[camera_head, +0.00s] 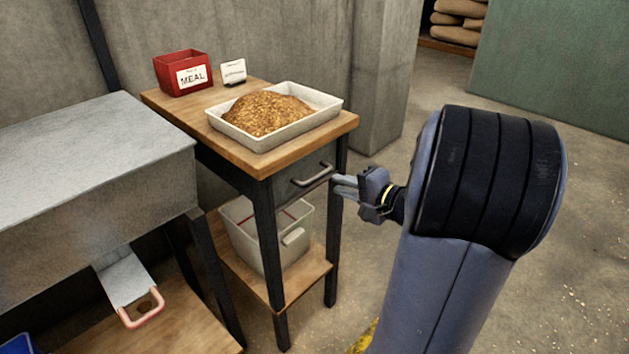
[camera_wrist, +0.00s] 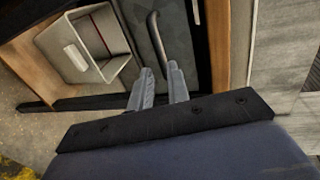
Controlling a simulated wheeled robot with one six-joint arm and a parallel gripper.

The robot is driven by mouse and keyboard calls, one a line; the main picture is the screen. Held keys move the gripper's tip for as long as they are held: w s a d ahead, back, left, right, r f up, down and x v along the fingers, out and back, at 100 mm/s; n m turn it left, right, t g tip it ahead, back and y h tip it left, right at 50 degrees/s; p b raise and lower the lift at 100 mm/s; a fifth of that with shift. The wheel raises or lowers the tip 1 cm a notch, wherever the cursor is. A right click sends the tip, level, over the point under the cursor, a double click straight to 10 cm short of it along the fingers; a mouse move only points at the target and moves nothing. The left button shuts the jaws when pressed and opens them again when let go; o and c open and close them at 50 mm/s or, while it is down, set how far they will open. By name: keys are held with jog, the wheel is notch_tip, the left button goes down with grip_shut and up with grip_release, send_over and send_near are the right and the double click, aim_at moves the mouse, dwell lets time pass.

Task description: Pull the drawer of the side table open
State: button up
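The side table (camera_head: 262,163) has a wooden top, dark legs and a grey drawer (camera_head: 291,190) under the top. The drawer front looks flush with the frame, so the drawer looks shut. Its metal bar handle (camera_head: 312,178) sticks out from the front. My gripper (camera_head: 341,185) is just right of the handle in the head view. In the wrist view my gripper (camera_wrist: 161,72) has its two grey fingers apart, with nothing held. The handle (camera_wrist: 155,38) reaches down to the gap between the fingertips there; I cannot tell whether they touch it.
A pale tray (camera_head: 297,132) of grain, a red meal box (camera_head: 172,61) and a small card (camera_head: 233,71) stand on the table. A pale bin (camera_head: 262,254) sits on the lower shelf. A metal machine (camera_head: 90,190) stands at left. Floor at right is free.

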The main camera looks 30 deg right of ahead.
aim_at(318, 175)
jog(key=b+x, duration=0.1)
jog(key=x, duration=0.7)
jog(key=shift+w, duration=0.1)
jog(key=shift+c, duration=0.5)
grip_shut()
